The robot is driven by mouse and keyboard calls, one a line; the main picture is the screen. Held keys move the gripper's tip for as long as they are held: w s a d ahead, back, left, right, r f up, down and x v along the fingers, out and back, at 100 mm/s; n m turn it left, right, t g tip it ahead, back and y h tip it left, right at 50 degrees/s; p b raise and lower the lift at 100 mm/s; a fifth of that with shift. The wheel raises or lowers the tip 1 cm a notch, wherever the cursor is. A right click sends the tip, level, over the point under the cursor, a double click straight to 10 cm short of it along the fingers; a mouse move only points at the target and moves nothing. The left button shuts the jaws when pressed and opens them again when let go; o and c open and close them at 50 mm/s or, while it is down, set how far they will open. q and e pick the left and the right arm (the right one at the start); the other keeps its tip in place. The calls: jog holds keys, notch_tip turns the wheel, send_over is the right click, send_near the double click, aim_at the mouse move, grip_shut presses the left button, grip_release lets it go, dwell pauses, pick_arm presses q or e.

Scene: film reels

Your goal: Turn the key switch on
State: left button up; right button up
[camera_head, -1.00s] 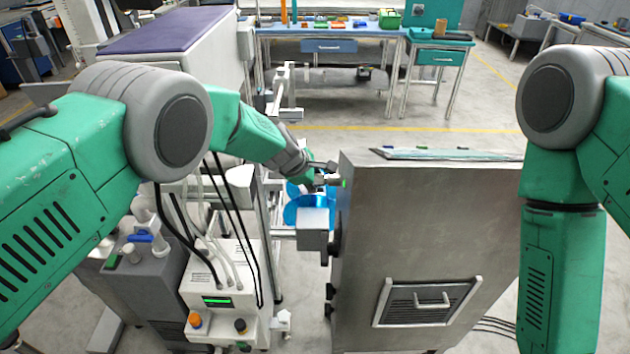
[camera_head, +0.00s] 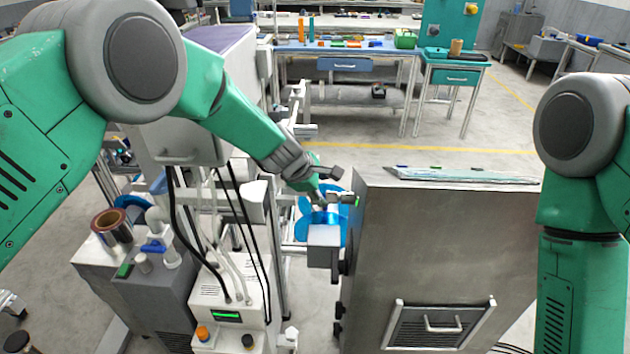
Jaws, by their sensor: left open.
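A grey metal cabinet (camera_head: 440,260) stands in front of me, right of centre. Its left face carries a box-like part (camera_head: 323,243) and dark round fittings, seen edge-on. I cannot make out a key switch; a small green spot (camera_head: 357,201) shows at the cabinet's upper left edge. My left gripper (camera_head: 339,186) is open with spread fingers, close to that upper left edge. I cannot tell whether it touches anything. My right arm (camera_head: 567,295) hangs down at the right; its gripper is out of view.
A white machine (camera_head: 227,315) with hoses and a green display stands left of the cabinet. A glass-like panel (camera_head: 460,175) lies on the cabinet top. Workbenches (camera_head: 345,51) stand at the back, with clear floor between.

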pick_arm(q)
jog(key=v, duration=0.5)
jog(key=shift+s+d+r, duration=0.2)
jog(key=shift+d+r, duration=0.05)
jog(key=shift+d, duration=0.1)
pick_arm(e)
jog(key=shift+d+f, duration=0.1)
jog(key=shift+d, duration=0.15)
pick_arm(q)
jog(key=s+a+f+m+g+y+b, duration=0.1)
jog(key=s+a+f+m+y+b, duration=0.2)
jog(key=s+a+f, duration=0.75)
jog(key=s+a+f+m+g+y+b, duration=0.2)
jog(key=s+a+f+m, duration=0.4)
jog(key=s+f, duration=0.65)
jog(key=s+a+f+m+g+b, duration=0.1)
jog(key=s+a+f+m+b, duration=0.1)
jog(key=s, duration=0.8)
jog(key=s+a+f+m+b, duration=0.2)
jog(key=s+a+f+m, duration=0.2)
jog(key=s, duration=0.7)
jog(key=shift+s+a+m+g, duration=0.25)
jog(key=shift+a+m+g, duration=0.15)
jog(key=shift+a+m, duration=0.75)
pick_arm(e)
notch_tip(320, 180, down, 9)
jog(key=shift+f, duration=0.15)
